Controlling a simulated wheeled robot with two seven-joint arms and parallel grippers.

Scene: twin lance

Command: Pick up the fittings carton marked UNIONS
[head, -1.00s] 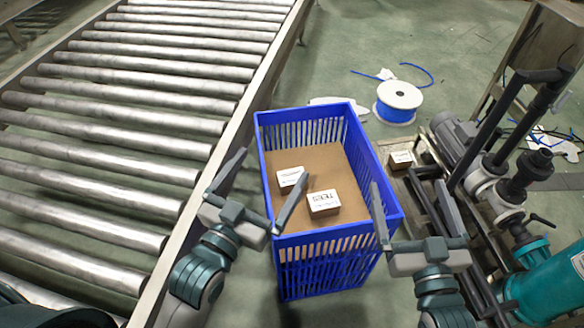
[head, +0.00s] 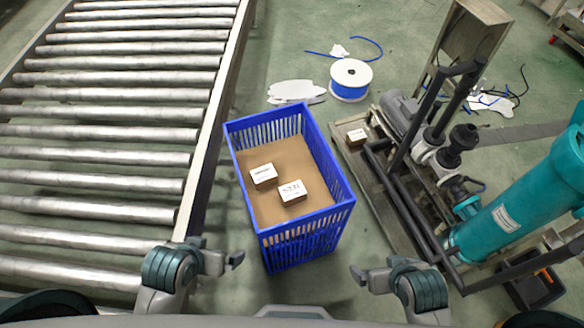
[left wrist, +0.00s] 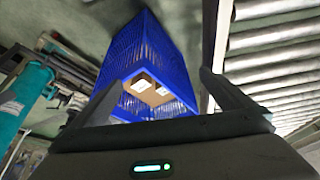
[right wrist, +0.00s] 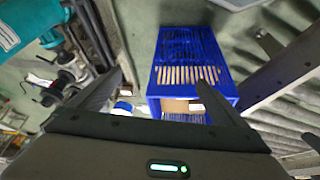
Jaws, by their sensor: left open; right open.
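Two small white-topped cartons lie on the brown floor of a blue crate. The rear-left carton (head: 263,175) has a label too small to read. The front-right carton (head: 292,191) has larger print that is unclear now; a second ago it looked like TEES. A third small carton (head: 357,136) sits on the pallet right of the crate, its label unreadable. I cannot tell which is marked UNIONS. My left gripper (head: 222,254) is open and empty, outside the crate's near-left side. My right gripper (head: 376,272) is open and empty, outside its near-right corner. Both cartons show in the left wrist view (left wrist: 143,86).
The blue crate (head: 342,203) stands on the green floor with upright slatted walls. A roller conveyor (head: 110,130) runs along the left. A pump skid with a teal tank (head: 525,195) fills the right. A cable spool (head: 350,80) and white scraps lie behind.

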